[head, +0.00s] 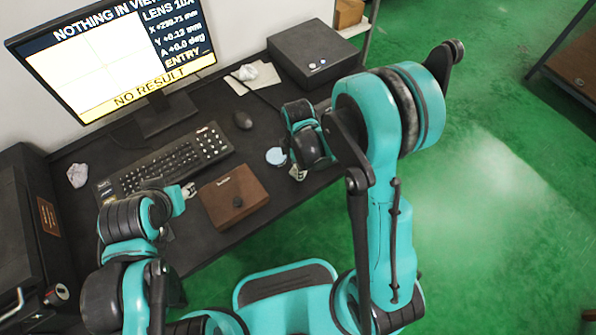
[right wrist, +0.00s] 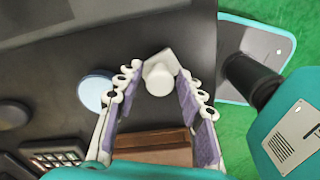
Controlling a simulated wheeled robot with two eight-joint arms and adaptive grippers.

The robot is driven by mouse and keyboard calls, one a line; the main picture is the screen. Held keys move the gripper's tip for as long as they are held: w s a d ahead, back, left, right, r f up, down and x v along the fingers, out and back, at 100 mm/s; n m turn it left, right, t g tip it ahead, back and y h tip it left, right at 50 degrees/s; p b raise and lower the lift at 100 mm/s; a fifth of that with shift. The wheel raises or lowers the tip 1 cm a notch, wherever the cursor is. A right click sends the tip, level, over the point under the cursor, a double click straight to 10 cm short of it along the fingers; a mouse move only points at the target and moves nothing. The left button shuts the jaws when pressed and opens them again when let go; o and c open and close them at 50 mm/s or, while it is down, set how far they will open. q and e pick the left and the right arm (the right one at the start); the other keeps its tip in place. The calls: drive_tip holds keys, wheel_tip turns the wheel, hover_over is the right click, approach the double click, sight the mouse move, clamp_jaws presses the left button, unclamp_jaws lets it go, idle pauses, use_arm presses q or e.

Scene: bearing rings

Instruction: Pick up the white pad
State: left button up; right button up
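A small white object with a round top, apparently the white pad (right wrist: 160,75), lies on the dark desk in the right wrist view. My right gripper (right wrist: 158,85) is open, with its purple-lined fingers on either side of the white object and visible gaps beside it. In the head view the right gripper (head: 298,172) is low over the desk's front edge, and my arm hides most of it. My left gripper (head: 187,190) is by the keyboard's near edge, left of the brown box; its opening is too small to judge.
A pale blue disc (head: 276,156) lies beside the right gripper. The keyboard (head: 165,162), mouse (head: 243,120) and monitor (head: 115,60) stand behind. A black case (head: 315,55) is at the back right.

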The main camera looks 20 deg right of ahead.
clamp_jaws()
drive_tip(key=shift+r+p, duration=0.3)
drive_tip(key=shift+r, duration=0.15)
drive_tip(key=r+p, duration=0.1)
drive_tip(key=r, duration=0.1)
drive_tip(key=r+p, duration=0.1)
drive_tip(key=r, duration=0.1)
drive_tip(key=shift+s+d, duration=0.1)
drive_tip(key=shift+d, duration=0.1)
drive_tip(key=s+d+r+p, duration=0.3)
drive_tip(key=s+d+r, duration=0.2)
drive_tip(key=d, duration=0.4)
drive_tip(key=shift+s+d+r+p, duration=0.2)
drive_tip(key=shift+d+r+p, duration=0.15)
drive_tip(key=shift+r, duration=0.2)
